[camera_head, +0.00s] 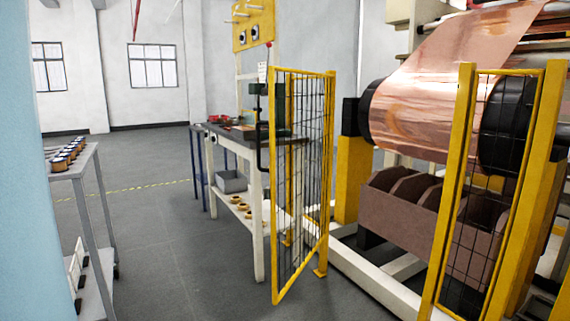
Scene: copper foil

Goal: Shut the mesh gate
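The mesh gate (298,180) stands open near the middle of the view. It has a yellow frame and dark wire mesh. Its far upright is at a yellow post (328,165) with a foot on the floor, and its other edge swings out toward me. A black bar like a handle (260,130) shows beside the near edge; I cannot tell if it is fixed to the gate. To the right stands another yellow mesh panel (490,190), with an open gap between it and the post. Neither of my grippers is in view.
A machine with a copper foil roll (425,90) stands behind the gap, over a brown bin (400,215). A workbench (235,145) stands left of and behind the gate. A grey shelf cart (75,180) with spools is at the left. The floor (190,260) between cart and gate is clear.

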